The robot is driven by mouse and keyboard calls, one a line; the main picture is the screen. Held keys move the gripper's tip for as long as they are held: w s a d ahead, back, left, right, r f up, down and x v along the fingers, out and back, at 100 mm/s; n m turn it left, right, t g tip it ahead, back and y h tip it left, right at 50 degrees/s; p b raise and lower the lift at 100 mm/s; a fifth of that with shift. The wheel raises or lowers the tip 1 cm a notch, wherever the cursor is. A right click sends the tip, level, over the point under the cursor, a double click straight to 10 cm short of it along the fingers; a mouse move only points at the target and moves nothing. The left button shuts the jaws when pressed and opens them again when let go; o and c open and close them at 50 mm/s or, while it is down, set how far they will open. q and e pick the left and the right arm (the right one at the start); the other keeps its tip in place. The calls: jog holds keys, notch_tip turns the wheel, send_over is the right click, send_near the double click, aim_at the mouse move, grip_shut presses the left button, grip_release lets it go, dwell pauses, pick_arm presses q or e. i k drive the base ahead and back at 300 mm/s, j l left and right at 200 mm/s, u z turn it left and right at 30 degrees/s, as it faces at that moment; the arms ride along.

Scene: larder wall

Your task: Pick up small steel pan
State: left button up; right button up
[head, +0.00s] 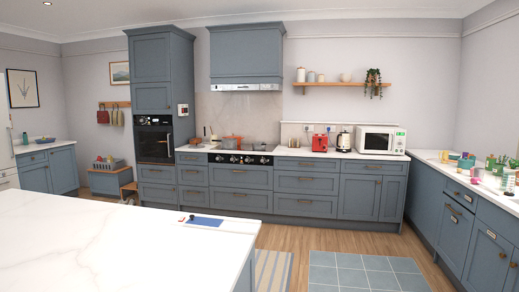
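I cannot clearly make out a small steel pan in the head view. An orange pot (232,141) stands on the hob (241,158) at the far wall. Other small items near it on the hob and counter are too small to tell. Neither of my grippers is in view.
A white marble island (90,240) fills the near left, with a blue mat (204,221) at its corner. Blue cabinets (305,190) line the far wall, bearing a red toaster (319,143), kettle (344,141) and white microwave (380,140). Wooden floor (290,238) lies open between, with rugs.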

aim_at(256, 145)
jog(key=i+l+z, duration=0.1)
jog(key=i+l, duration=0.55)
jog(key=i+l+z, duration=0.1)
jog(key=i+l, duration=0.45)
jog(key=i, duration=0.25)
jog(key=i+z, duration=0.15)
jog(key=i, duration=1.6)
jog(key=i+u, duration=0.2)
jog(key=i, duration=0.35)
jog(key=i+l+u, duration=0.2)
jog(key=i, duration=0.4)
jog(key=i+u, duration=0.2)
jog(key=i, duration=0.35)
jog(key=i+j+u, duration=0.1)
jog(key=i+u, duration=0.3)
jog(key=i, duration=1.4)
